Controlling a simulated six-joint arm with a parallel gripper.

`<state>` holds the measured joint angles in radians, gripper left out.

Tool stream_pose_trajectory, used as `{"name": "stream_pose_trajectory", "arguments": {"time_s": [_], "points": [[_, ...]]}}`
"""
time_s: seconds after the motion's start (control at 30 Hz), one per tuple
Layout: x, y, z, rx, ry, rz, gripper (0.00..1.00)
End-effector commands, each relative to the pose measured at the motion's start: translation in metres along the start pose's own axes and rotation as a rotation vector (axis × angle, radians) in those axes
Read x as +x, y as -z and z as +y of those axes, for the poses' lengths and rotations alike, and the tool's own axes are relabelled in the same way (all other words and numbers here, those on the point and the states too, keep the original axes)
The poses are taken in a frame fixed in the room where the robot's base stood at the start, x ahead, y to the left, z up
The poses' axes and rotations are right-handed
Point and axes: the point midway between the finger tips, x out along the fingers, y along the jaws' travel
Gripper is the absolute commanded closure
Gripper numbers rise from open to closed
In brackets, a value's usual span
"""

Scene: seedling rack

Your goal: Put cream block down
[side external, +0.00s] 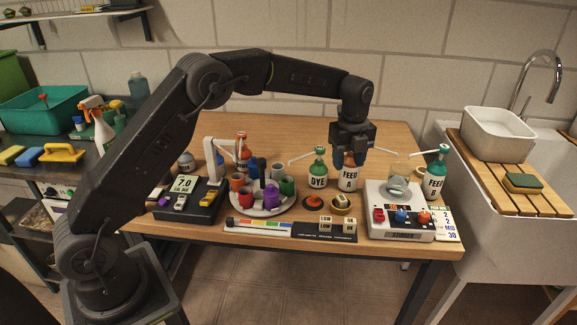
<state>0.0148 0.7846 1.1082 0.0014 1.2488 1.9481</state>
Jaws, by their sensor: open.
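Small cream blocks with dark lettering stand on a black strip (322,235) at the front of the table: a left pair (325,224) and a right pair (349,224). A small pale block also seems to sit in a round dish (341,208) just behind them. Which one the task means, I cannot tell. My gripper (352,160) points down, open, at the bottle marked FEED A (349,179), behind the blocks. Its fingers overlap the bottle's top in this view; whether they touch it is unclear. I see no block between the fingers.
A DYE bottle (318,172) stands left of the gripper. A white stirrer unit (400,232) and another FEED bottle (434,183) stand to the right. A round tray (258,213) of coloured cups is left. Free table lies behind the bottles.

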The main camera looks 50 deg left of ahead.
Motion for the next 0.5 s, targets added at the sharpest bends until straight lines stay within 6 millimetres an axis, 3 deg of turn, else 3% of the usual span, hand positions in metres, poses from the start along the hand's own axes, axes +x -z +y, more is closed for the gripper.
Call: {"name": "stream_pose_trajectory", "arguments": {"time_s": [0.13, 0.27, 0.5], "points": [[-0.010, 0.002, 0.004, -0.036, 0.011, -0.004, 0.53], [-0.044, 0.009, 0.024, -0.188, 0.053, -0.015, 0.53], [-0.118, 0.038, 0.102, -0.666, 0.179, -0.008, 0.53]]}}
